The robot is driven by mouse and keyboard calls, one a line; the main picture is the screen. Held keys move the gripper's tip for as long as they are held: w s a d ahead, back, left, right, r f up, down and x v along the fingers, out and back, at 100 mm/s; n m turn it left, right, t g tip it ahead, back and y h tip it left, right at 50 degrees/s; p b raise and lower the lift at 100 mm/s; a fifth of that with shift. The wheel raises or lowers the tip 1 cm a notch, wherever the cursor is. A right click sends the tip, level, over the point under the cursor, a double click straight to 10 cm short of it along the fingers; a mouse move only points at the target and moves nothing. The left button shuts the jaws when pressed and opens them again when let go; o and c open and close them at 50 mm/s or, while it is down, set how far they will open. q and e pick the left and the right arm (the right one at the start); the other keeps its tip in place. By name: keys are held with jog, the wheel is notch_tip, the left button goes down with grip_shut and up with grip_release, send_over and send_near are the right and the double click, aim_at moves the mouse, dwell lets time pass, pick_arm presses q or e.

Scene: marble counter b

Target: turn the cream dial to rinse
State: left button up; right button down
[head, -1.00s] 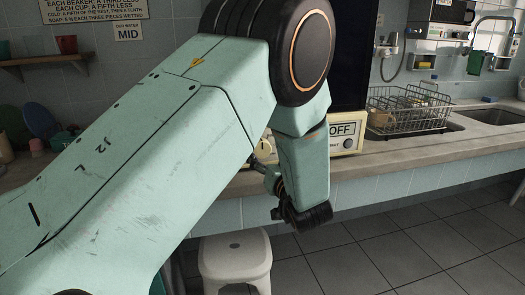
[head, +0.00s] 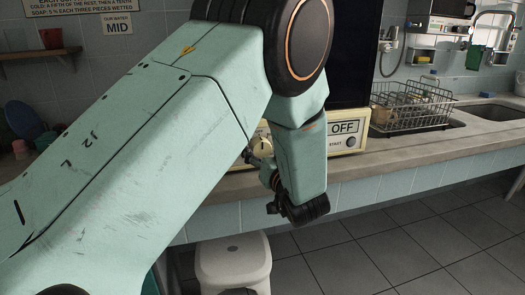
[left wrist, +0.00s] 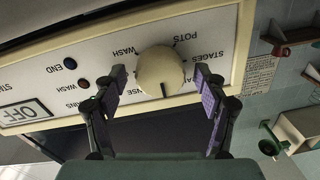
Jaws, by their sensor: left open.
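The cream dial (left wrist: 160,72) is a round knob on a pale control panel (left wrist: 220,45), seen upside down in the left wrist view. A dark line shows on its lower edge there. My left gripper (left wrist: 159,77) is open, one finger on each side of the dial with visible gaps. In the head view the dial (head: 262,147) is partly hidden by my arm, and my left gripper (head: 252,158) is beside it. My right gripper is not in view.
A wire dish rack (head: 410,108) stands right of the machine on the marble counter (head: 425,145). A white stool (head: 233,262) is on the floor below.

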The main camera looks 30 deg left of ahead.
pick_arm(q)
jog(key=shift+f, duration=0.1)
jog(key=shift+s+d+r, duration=0.1)
jog(key=shift+d+r, duration=0.1)
jog(key=shift+c, duration=1.2)
jog(key=shift+a+f, duration=0.1)
jog(key=shift+a, duration=0.05)
jog(key=c, duration=0.9)
jog(key=m+p, duration=0.4)
jog(key=p, duration=0.2)
jog(key=m+p, duration=0.2)
jog(key=shift+m, duration=0.3)
jog(key=shift+m+t+p, duration=0.3)
jog(key=shift+m+p, duration=0.55)
jog(key=shift+m, duration=0.25)
